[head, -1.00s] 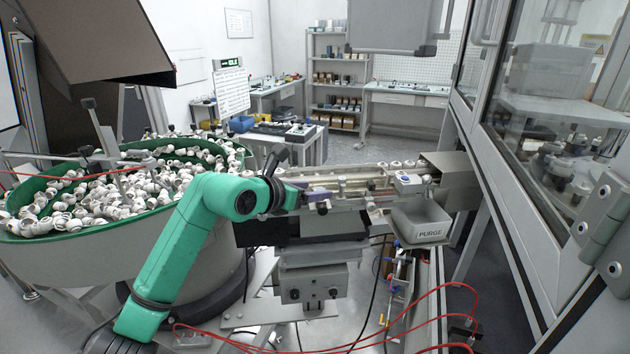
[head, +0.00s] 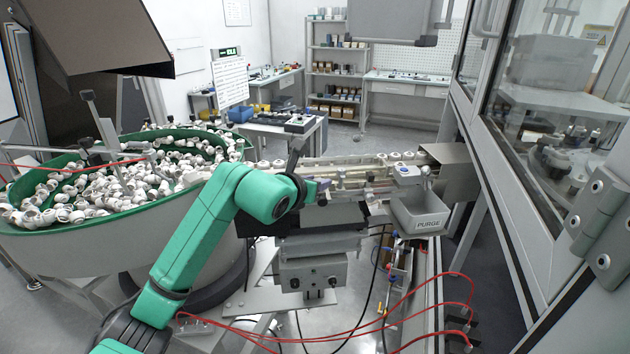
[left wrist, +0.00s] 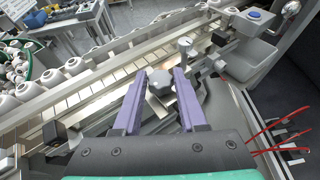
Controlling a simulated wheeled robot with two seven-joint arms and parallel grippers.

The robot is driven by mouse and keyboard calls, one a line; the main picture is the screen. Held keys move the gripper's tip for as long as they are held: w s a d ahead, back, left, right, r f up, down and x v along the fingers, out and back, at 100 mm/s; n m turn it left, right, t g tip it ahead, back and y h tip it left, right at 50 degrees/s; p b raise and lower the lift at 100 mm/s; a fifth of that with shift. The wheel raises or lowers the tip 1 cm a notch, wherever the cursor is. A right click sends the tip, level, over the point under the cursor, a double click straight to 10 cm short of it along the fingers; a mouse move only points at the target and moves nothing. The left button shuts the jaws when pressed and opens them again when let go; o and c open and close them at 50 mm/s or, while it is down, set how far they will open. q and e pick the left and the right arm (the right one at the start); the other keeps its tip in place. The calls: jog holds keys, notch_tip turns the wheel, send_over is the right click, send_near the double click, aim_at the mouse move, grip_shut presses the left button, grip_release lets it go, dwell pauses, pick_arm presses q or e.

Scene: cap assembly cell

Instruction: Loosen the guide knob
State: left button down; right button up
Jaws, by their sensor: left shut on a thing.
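The guide knob (left wrist: 159,82) is a grey lobed knob beside the feed track, seen in the left wrist view between my purple fingers. My left gripper (left wrist: 166,76) is shut on the knob, with one finger on each side of it. In the head view my left gripper (head: 319,186) is small and partly hidden by my green arm, at the near side of the track. The knob cannot be made out there. The guide rail and clamp parts (left wrist: 205,65) lie just beyond and to the right of the fingers. My right gripper is in neither view.
The feed track (head: 365,168) carries white caps to the right. A green-rimmed bowl (head: 60,232) full of caps stands at left. A grey PURGE bin (head: 420,217) hangs at the track's right end. Red hoses (head: 440,285) loop below. A glazed machine enclosure (head: 540,190) bounds the right.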

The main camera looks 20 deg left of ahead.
pick_arm(q)
jog(key=shift+d+f+n+y+b, duration=0.2)
jog(key=shift+f+n+y+b, duration=0.1)
jog(key=shift+n+y+b, duration=0.6)
jog(key=shift+y+b, duration=0.1)
jog(key=shift+r, duration=0.2)
jog(key=shift+c, duration=2.3)
grip_release()
jog(key=shift+r, duration=0.1)
